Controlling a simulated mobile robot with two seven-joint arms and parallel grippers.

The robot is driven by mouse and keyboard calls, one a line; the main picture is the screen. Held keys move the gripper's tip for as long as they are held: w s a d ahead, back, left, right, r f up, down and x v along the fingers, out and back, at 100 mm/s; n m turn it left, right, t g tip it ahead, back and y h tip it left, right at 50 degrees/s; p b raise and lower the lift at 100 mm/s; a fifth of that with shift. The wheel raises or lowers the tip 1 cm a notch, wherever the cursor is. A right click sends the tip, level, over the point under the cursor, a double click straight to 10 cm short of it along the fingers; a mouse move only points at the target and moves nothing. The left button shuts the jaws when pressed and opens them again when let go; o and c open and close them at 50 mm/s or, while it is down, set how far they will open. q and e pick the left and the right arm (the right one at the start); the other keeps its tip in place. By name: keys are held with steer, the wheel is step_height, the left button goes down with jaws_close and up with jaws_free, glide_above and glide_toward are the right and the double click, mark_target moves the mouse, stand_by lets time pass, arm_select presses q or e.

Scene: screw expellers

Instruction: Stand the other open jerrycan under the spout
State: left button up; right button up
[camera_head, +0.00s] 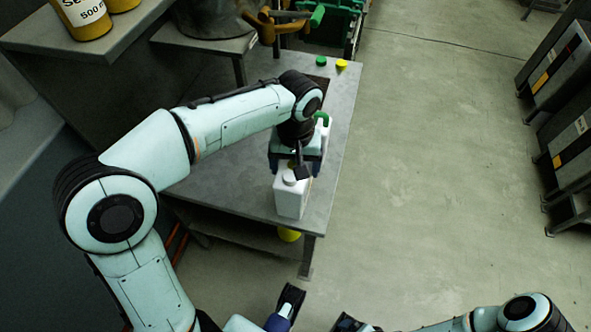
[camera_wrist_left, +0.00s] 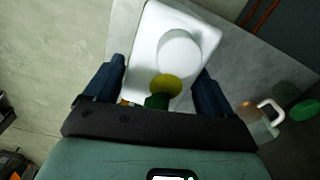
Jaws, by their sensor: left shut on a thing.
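A white jerrycan (camera_head: 289,202) stands upright near the front edge of the table, with a round white top. My left gripper (camera_head: 295,165) is over it from behind, its blue fingers on either side. In the left wrist view the white jerrycan (camera_wrist_left: 150,45) lies between the fingers of the left gripper (camera_wrist_left: 158,88), which is shut on it. A yellow disc (camera_wrist_left: 165,86) and a green part (camera_wrist_left: 158,101) show near the palm. Another pale jerrycan (camera_wrist_left: 257,125) with a white handle is beyond the right finger. My right gripper (camera_head: 318,310) is partly cut off, fingers apart. I cannot make out the spout.
The grey table (camera_head: 233,180) has a green cap (camera_head: 321,61) and a yellow cap (camera_head: 341,64) at its far end. Machinery with an orange-brown part (camera_head: 268,25) stands beyond.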

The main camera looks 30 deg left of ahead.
arm_select(q)
steer(key=shift+f, duration=1.1)
steer(key=shift+f, duration=0.2)
steer(key=o, duration=1.7)
steer(key=shift+o, duration=0.2)
steer(key=shift+r, duration=0.1)
step_height(320, 180, up, 12)
steer(key=p, duration=0.3)
steer(key=shift+r, duration=0.1)
steer(key=shift+d, duration=0.1)
